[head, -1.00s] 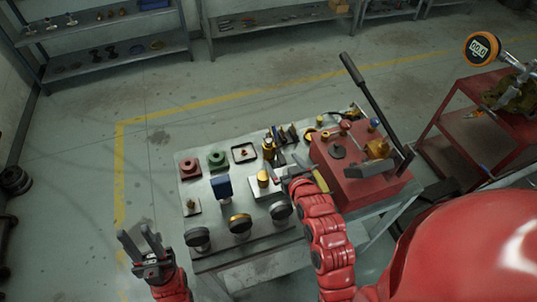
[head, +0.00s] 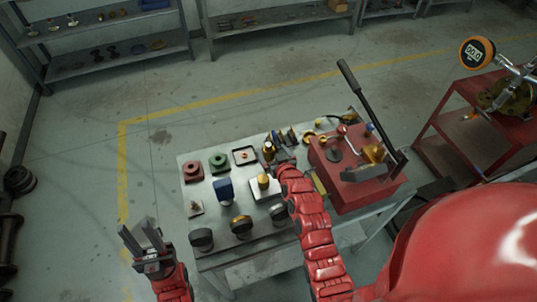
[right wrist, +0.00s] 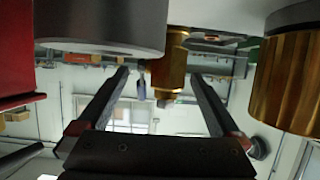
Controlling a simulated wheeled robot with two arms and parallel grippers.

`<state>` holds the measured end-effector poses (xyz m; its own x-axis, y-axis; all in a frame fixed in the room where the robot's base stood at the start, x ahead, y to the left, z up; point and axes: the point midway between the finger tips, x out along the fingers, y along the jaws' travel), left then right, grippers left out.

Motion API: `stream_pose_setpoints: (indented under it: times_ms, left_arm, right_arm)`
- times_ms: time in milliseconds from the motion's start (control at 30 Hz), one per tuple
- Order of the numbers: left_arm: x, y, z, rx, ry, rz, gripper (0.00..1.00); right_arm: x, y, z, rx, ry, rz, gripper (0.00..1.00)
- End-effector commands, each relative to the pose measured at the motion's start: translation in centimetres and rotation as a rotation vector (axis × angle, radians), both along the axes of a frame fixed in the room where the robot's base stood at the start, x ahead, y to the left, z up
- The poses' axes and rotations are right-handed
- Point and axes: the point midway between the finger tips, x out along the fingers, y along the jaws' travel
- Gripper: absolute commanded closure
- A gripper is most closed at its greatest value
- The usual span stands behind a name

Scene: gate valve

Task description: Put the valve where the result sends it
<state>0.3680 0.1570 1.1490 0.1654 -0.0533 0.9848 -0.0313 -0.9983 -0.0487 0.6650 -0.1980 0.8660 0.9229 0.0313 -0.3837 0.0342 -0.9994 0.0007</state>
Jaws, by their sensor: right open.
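A small brass valve (head: 268,148) stands near the back middle of the workbench. My right gripper (head: 277,156) is close beside it at bench height, partly hidden by my own wrist. In the right wrist view, the open fingers of my right gripper (right wrist: 160,74) point toward a brass fitting (right wrist: 170,62) that shows between them; I cannot tell whether they touch it. My left gripper (head: 141,236) is open and empty, left of the bench's front corner. A digital gauge (head: 477,52) is at the upper right, its reading too small to read.
A red box (head: 350,190) with a long lever (head: 368,112) stands right. Floor left is clear.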

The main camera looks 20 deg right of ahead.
Motion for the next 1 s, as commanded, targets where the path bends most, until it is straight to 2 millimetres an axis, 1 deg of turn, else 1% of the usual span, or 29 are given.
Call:
stream_pose_setpoints:
  times_ms: [300, 367, 400, 467, 500, 567, 600, 667, 700, 833, 867, 1000]
  left_arm:
    - [0.0, 0.0, 0.09, 0.0, 0.0, 0.0, 0.63]
    - [0.01, 0.0, 0.09, 0.0, 0.0, 0.0, 0.63]
    - [0.0, 0.0, 0.08, 0.0, 0.0, 0.0, 0.63]
    - [0.0, 0.0, 0.09, 0.0, 0.0, 0.0, 0.63]
    - [0.01, 0.01, 0.09, 0.0, 0.0, 0.0, 0.63]
    - [0.01, 0.0, 0.09, 0.0, 0.0, 0.0, 0.63]
    - [0.0, 0.0, 0.08, 0.0, 0.0, 0.0, 0.63]
    - [0.0, 0.0, 0.09, 0.0, 0.0, 0.0, 0.63]
    - [0.0, 0.0, 0.09, 0.0, 0.0, 0.0, 0.63]
    - [0.0, 0.0, 0.09, 0.0, 0.0, 0.0, 0.63]
    - [0.0, 0.0, 0.08, 0.0, 0.0, 0.0, 0.63]
    - [0.01, -0.01, 0.1, 0.0, 0.0, 0.0, 0.63]
  right_arm:
    - [0.28, 0.01, -0.11, 0.0, -0.001, 0.0, 0.0]
    - [0.28, 0.01, -0.11, 0.0, 0.0, 0.0, 0.11]
    - [0.28, 0.01, -0.1, 0.0, -0.001, 0.0, 0.18]
    - [0.28, 0.01, -0.09, 0.0, -0.001, 0.0, 0.29]
    - [0.28, 0.01, -0.09, 0.0, 0.0, 0.0, 0.36]
    - [0.28, 0.01, -0.09, 0.0, 0.0, 0.0, 0.47]
    - [0.28, 0.01, -0.08, 0.0, -0.001, 0.0, 0.54]
    - [0.28, 0.01, -0.08, 0.0, -0.001, 0.0, 0.65]
    - [0.28, 0.01, -0.08, 0.0, -0.001, 0.0, 0.72]
    - [0.28, 0.01, -0.07, 0.0, -0.001, 0.0, 0.95]
    - [0.28, 0.01, -0.08, 0.0, -0.001, 0.0, 1.0]
    - [0.3, 0.0, -0.01, 0.0, -0.002, 0.0, 1.0]
